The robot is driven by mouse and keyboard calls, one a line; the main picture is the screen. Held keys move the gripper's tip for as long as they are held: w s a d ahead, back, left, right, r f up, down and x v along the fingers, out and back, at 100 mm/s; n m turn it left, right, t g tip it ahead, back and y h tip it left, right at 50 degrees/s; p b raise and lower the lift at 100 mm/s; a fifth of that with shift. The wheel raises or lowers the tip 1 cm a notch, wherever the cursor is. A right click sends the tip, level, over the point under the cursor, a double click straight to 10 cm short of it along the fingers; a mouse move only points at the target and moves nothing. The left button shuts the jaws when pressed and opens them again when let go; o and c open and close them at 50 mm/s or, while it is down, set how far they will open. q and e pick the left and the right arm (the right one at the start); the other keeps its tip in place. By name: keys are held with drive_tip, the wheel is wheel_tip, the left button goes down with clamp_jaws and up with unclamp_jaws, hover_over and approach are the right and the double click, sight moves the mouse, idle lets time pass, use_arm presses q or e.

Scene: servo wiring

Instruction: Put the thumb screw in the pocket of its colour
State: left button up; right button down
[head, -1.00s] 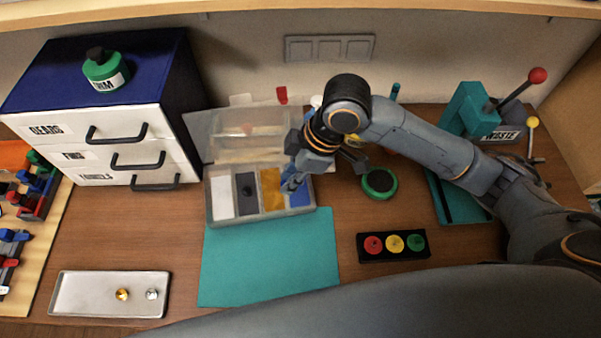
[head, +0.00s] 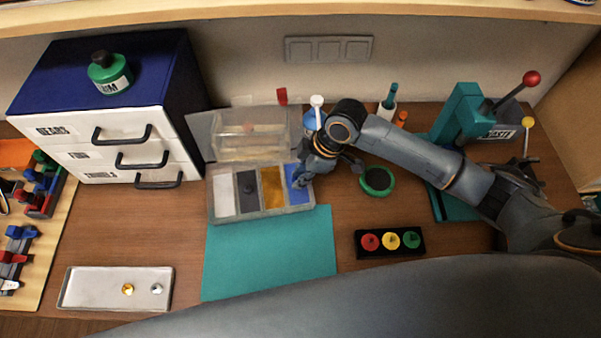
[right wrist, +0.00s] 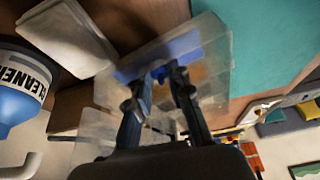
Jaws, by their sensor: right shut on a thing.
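The sorting box (head: 262,214) has a row of white, dark grey, gold and blue pockets. My right gripper (head: 301,181) points down at the blue pocket (head: 297,193), at the right end of the row. In the right wrist view its fingertips (right wrist: 166,74) are close together over the blue pocket floor (right wrist: 185,46). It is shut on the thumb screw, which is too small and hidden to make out. A dark screw (head: 249,189) lies in the dark grey pocket. My left gripper is not in view.
A pale tray (head: 85,288) at front left holds a gold screw (head: 128,289) and a silver screw (head: 157,288). A teal mat (head: 268,255) lies before the box. A button panel (head: 390,252) and round green pad (head: 377,180) are to the right. A cleaner bottle (right wrist: 15,95) stands near the gripper.

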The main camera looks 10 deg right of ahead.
drive_tip(key=c, duration=1.2)
unclamp_jaws()
drive_tip(key=b+v, duration=0.1)
drive_tip(key=v, duration=1.1)
drive_tip(key=shift+b, duration=0.3)
